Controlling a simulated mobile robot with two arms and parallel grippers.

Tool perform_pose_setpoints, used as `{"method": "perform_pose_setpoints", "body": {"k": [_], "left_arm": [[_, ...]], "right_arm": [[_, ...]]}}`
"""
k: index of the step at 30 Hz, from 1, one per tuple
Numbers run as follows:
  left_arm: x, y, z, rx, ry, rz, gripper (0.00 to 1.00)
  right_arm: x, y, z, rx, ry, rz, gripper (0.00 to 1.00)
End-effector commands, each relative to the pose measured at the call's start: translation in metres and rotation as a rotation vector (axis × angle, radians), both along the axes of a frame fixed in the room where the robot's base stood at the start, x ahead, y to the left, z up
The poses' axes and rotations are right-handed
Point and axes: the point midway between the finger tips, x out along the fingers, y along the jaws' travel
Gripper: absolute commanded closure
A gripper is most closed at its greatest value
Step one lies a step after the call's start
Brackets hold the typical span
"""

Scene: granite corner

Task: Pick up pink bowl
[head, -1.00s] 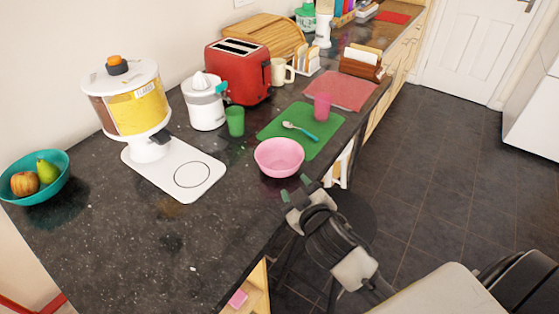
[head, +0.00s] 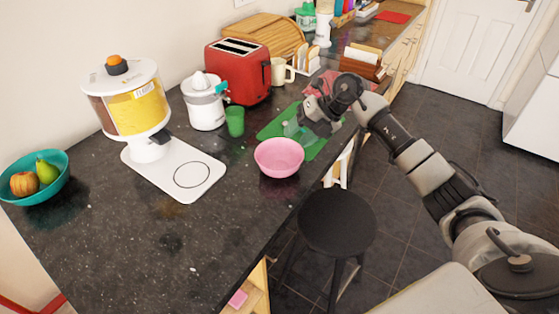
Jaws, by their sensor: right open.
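The pink bowl (head: 279,158) stands upright and empty on the dark granite counter, near its front edge and by the lower left of the green mat (head: 314,150). My right gripper (head: 294,130) is open, above the green mat, up and to the right of the bowl and apart from it. Its arm comes in from the right and hides much of the mat, the spoon and the pink cup. My left gripper is not in view.
A green cup (head: 235,121), white juicer (head: 204,104) and red toaster (head: 238,72) stand behind the bowl. A cereal dispenser (head: 140,110) and teal fruit bowl (head: 58,188) are to the left. A black stool (head: 336,218) stands beside the counter. The front-left counter is clear.

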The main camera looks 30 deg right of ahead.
Motion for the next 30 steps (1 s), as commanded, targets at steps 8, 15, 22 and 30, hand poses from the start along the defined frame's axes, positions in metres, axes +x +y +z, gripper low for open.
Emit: {"method": "perform_pose_setpoints", "body": {"k": [8,15,22,30], "left_arm": [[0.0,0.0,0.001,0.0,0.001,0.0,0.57],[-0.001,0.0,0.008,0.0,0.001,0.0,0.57],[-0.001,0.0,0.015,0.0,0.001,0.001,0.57],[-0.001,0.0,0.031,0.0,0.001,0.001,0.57]], "right_arm": [[-0.008,-0.054,0.005,-0.192,0.152,-0.046,0.53],[-0.005,-0.041,-0.022,-0.196,0.161,-0.045,0.53],[-0.001,-0.028,-0.045,-0.195,0.159,-0.045,0.53],[0.0,-0.007,-0.078,-0.193,0.158,-0.045,0.53]]}}
